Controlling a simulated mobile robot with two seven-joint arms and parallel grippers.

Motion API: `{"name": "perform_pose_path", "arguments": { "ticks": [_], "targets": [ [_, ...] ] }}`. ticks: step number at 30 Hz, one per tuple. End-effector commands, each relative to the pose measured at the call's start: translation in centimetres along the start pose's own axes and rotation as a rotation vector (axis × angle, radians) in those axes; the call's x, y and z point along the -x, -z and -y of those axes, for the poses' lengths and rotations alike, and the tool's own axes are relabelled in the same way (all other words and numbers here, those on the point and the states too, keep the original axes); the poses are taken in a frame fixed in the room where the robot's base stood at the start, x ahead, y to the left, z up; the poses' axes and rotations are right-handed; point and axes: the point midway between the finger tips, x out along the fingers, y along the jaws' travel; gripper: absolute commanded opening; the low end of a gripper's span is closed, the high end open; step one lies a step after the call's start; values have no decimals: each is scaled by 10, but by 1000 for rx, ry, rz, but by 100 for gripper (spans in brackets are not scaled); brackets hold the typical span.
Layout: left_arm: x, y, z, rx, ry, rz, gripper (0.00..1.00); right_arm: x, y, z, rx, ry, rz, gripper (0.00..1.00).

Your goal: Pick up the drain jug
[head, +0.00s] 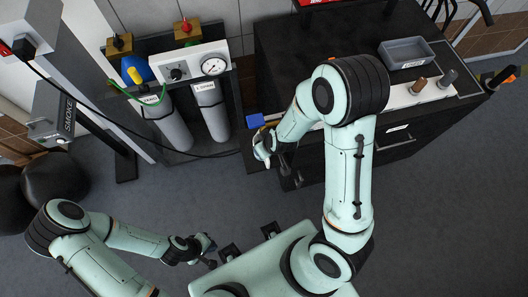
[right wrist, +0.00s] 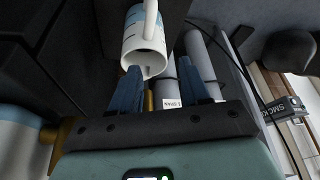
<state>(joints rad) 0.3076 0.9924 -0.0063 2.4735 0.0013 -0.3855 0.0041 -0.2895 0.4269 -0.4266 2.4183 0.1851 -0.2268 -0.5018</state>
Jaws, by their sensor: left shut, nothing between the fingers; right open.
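The drain jug (right wrist: 143,48), white with blue markings and a handle, shows at the top of the right wrist view. Its open mouth faces the camera. My right gripper (right wrist: 164,75) is open, with two blue fingers. The left-hand fingertip in that view overlaps the jug's rim; I cannot tell whether it touches. The jug is not clearly between the fingers. My left gripper (head: 209,246) is shut and empty, low over the floor.
Two grey cylinders (head: 211,108) stand in a rack with a gauge panel (head: 196,66) left of the right gripper. The dark cabinet (head: 290,45) carries a grey tray (head: 407,52). A smoke unit (head: 56,115) stands at left. Grey floor (head: 150,205) is open in front.

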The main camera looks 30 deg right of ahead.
Motion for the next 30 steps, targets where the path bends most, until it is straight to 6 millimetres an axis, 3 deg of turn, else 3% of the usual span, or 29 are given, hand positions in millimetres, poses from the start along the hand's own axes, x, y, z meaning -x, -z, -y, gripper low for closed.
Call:
{"name": "perform_pose_path", "arguments": {
  "ticks": [12,20,24,25,30],
  "targets": [
    [-11,-4,5,2,2,6,0,-50,2,-2,0,-1,1,46],
    [-11,-4,5,2,2,6,0,-52,4,-1,1,0,-1,46],
    [-11,-4,5,2,2,6,0,-51,4,-1,1,0,-1,4],
    [-11,-4,5,2,2,6,0,-51,4,-1,1,0,-1,0],
    [-11,-4,5,2,2,6,0,-51,4,-1,0,0,0,0]
  ]
}}
